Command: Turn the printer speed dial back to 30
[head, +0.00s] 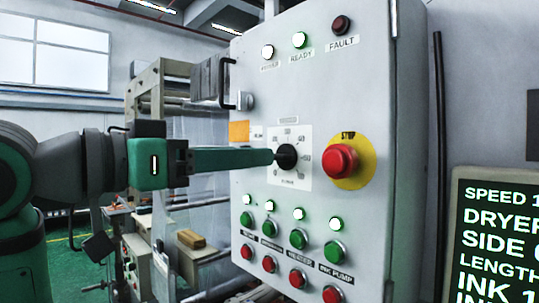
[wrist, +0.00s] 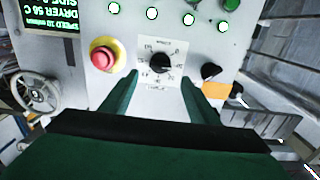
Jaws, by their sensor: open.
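The speed dial is a black round knob (head: 287,157) on a white scale plate (head: 304,179) on the grey control cabinet. It also shows in the wrist view (wrist: 160,63), where the picture is upside down. The scale figures are too small to read surely, and I cannot tell where the pointer stands. My gripper (head: 274,157) reaches in from the left with its tips at the knob in the head view. In the wrist view my gripper (wrist: 162,88) is open and empty, its two green fingers apart, with the knob between and beyond them. I cannot tell whether they touch it.
A red stop button (head: 340,162) on a yellow disc sits close right of the dial. Green and red buttons with lit lamps line the cabinet below. A display (head: 500,235) at the right shows a speed starting with 1, cut off. A black handle (head: 229,83) juts out at upper left.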

